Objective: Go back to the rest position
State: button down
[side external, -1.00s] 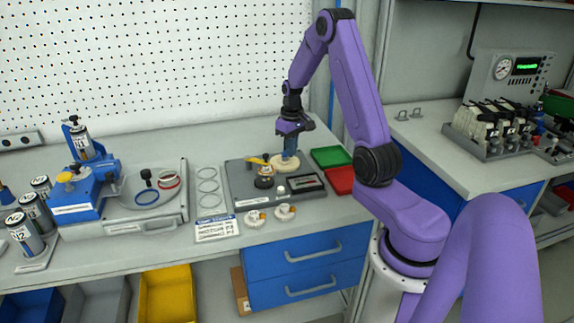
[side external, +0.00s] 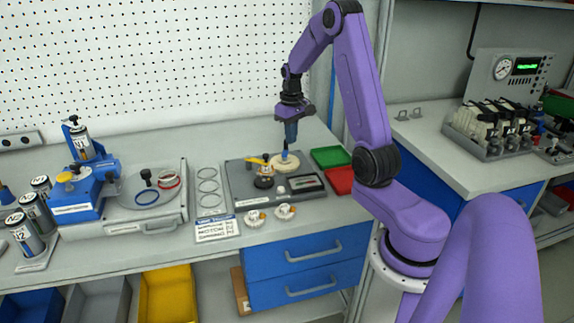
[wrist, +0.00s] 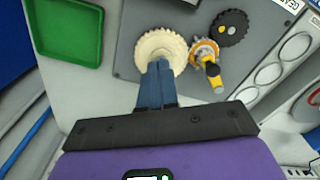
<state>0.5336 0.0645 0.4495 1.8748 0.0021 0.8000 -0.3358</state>
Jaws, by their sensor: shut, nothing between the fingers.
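My gripper (side external: 286,147) is over the grey fixture plate on the bench, fingers pointing down. It is shut and holds nothing. In the wrist view the blue fingers (wrist: 158,70) are together and cover part of the cream disc (wrist: 160,45).
A brass-and-yellow part (side external: 264,172) stands left of the disc on the grey plate (side external: 240,190). Green (side external: 330,156) and red (side external: 339,180) trays lie to the right. Two small white parts lie in front. The space above is clear up to the pegboard (side external: 150,60).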

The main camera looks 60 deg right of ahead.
jog(key=shift+r, duration=0.65)
jog(key=shift+a, duration=0.1)
jog(key=s+a+r+n, duration=0.2)
jog(key=a+n, duration=0.2)
jog(key=a, duration=0.8)
jog(key=s+a+r+n, duration=0.2)
jog(key=a+n, duration=0.1)
jog(key=a, duration=0.9)
jog(key=s+a+n, duration=0.4)
jog(key=s, duration=0.7)
jog(key=s+a+r+n, duration=0.1)
jog(key=s+a+n, duration=0.3)
jog(key=s, duration=0.6)
jog(key=shift+s+a+n, duration=0.3)
jog(key=shift+s, duration=0.05)
